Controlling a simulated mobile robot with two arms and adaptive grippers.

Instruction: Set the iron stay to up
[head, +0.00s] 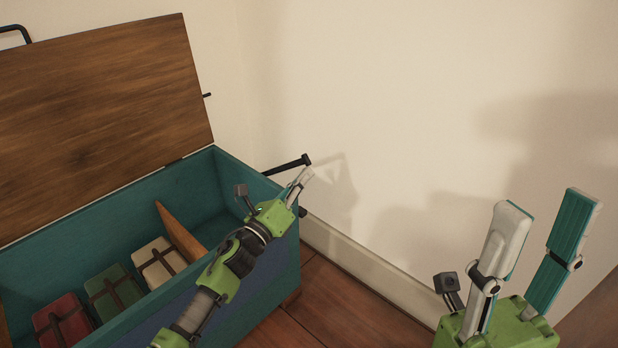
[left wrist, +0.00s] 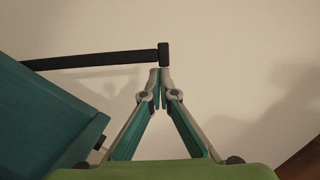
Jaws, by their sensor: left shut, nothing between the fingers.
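The iron stay (head: 287,165) is a dark bar with a small knob at its end. It sticks out from the right end of the teal chest (head: 272,252), roughly level or slightly rising. In the left wrist view the stay (left wrist: 95,60) comes in from the left, and its knob is just above my fingertips. My left gripper (head: 303,178) is shut and empty, just below the knob; whether it touches the stay I cannot tell. It also shows in the left wrist view (left wrist: 160,72). My right gripper (head: 548,204) is open and empty at the lower right.
The chest's brown wooden lid (head: 100,105) stands open. Inside are a red (head: 62,322), a green (head: 114,291) and a cream (head: 158,262) strapped block and a wooden divider (head: 180,232). A pale wall (head: 400,120) is close behind. Wooden floor (head: 335,300) lies right of the chest.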

